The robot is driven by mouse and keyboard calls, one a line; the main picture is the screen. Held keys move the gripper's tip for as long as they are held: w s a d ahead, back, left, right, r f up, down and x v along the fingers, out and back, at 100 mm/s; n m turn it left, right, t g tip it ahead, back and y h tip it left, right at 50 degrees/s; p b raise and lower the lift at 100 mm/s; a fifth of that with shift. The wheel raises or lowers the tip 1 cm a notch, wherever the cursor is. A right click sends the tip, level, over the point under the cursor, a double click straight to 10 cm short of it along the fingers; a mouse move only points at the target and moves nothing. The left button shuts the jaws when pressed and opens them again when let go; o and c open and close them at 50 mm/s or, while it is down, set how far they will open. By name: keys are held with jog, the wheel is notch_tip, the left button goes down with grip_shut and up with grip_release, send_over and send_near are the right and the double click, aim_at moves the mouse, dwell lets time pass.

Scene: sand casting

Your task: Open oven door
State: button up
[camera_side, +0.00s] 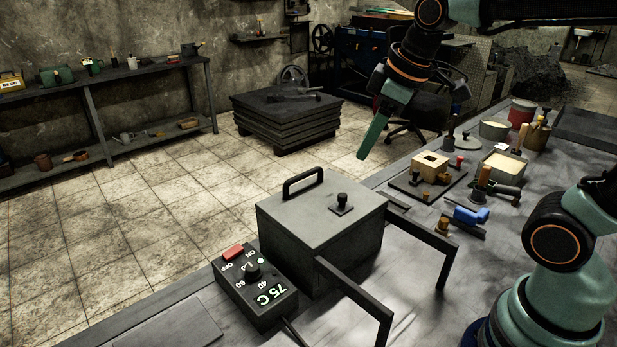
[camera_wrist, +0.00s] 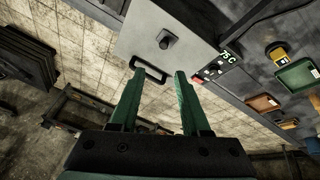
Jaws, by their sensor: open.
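The oven (camera_side: 320,240) is a grey metal box on the workbench. A black loop handle (camera_side: 303,184) stands at the far edge of its flat top, and a small black knob (camera_side: 341,203) sits nearer the middle. No open gap shows around the oven's top. My gripper (camera_side: 363,155) hangs in the air beyond and above the oven, apart from it, fingers pointing down. In the wrist view my green gripper fingers (camera_wrist: 160,72) are spread and empty. The handle (camera_wrist: 148,70) appears between their tips there, but farther off. The knob (camera_wrist: 167,39) shows above it.
A control box (camera_side: 253,288) reading 75 C stands left of the oven. A mould (camera_side: 430,166), tools and pots crowd the bench at right. Stacked slabs (camera_side: 287,112) stand on the floor behind.

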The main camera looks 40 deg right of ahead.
aim_at(305, 175)
jog(key=w+a+n+g, duration=0.2)
jog(key=w+n, duration=1)
jog(key=x, duration=1.1)
jog(key=shift+w+d+f, duration=0.1)
jog(key=shift+d+f, duration=0.1)
grip_shut()
jog(key=shift+r, duration=0.1)
dwell(0.5)
